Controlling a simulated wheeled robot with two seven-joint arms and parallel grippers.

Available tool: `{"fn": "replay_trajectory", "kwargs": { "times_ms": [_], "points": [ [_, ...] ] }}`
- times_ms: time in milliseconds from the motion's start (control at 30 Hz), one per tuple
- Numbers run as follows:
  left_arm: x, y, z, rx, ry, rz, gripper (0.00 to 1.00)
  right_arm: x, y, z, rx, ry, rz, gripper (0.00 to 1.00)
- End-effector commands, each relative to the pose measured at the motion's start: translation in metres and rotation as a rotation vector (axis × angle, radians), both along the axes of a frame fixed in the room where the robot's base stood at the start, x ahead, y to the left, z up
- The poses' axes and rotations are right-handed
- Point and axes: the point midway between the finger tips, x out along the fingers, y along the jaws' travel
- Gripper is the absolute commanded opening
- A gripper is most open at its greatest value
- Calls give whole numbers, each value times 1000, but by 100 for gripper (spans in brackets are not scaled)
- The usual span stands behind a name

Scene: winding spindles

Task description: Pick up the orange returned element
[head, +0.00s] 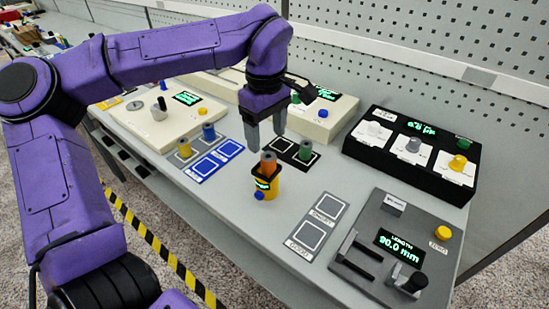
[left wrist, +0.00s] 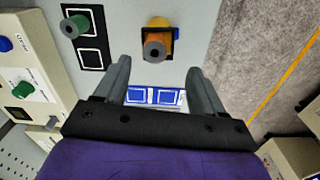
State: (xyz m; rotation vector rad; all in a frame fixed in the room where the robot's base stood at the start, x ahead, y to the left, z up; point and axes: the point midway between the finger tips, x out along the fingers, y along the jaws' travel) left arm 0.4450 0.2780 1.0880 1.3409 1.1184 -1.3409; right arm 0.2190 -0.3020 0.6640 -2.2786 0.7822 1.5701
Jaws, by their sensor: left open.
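The orange element (head: 268,164) is a small upright cylinder with a dark hole in its top. It stands in a yellow holder (head: 265,190) with a black square collar, a small green display and a blue button. It also shows in the left wrist view (left wrist: 156,48), ahead of the fingertips. My left gripper (head: 266,138) is open and empty, pointing down, above and slightly behind the orange element, apart from it. In the left wrist view, the two fingers (left wrist: 159,68) are spread wide. My right gripper is not in view.
A green spindle (head: 305,150) stands on a black two-square pad to the right. Yellow (head: 184,148) and blue (head: 208,132) spindles stand by a blue-framed pad on the left. A grey length gauge (head: 380,285) and a black three-station box (head: 355,147) are at right.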

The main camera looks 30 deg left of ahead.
Motion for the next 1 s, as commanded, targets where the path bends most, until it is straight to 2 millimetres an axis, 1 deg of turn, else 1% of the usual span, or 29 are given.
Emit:
{"fn": "replay_trajectory", "kwargs": {
  "times_ms": [33, 167, 333, 400, 500, 700, 767, 800, 900, 933, 967, 1000],
  "points": [
    [1, 1, -9, 0, 3, -1, 69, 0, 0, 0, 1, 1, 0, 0],
    [3, 1, -24, 1, 4, 1, 69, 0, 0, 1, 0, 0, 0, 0],
    [10, 0, -52, -1, 6, -1, 69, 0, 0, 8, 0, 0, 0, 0],
    [10, -1, -64, 0, 4, -1, 69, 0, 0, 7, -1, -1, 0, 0],
    [10, -1, -72, 0, 2, -2, 69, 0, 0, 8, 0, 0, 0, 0],
    [11, -1, -73, 1, 1, -2, 69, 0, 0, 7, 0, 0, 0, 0],
    [11, -1, -73, 0, 1, -2, 50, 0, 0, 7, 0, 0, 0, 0],
    [11, -1, -73, 0, 1, -2, 37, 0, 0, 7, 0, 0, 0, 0],
    [11, -1, -73, 0, 1, -3, 8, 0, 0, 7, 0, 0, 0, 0],
    [11, -1, -73, 1, 1, -3, 8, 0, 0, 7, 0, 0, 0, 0],
    [11, -1, -73, 1, 1, -3, 3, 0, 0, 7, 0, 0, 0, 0],
    [11, -1, -73, 1, 1, -3, 3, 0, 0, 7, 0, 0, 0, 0]
  ]
}}
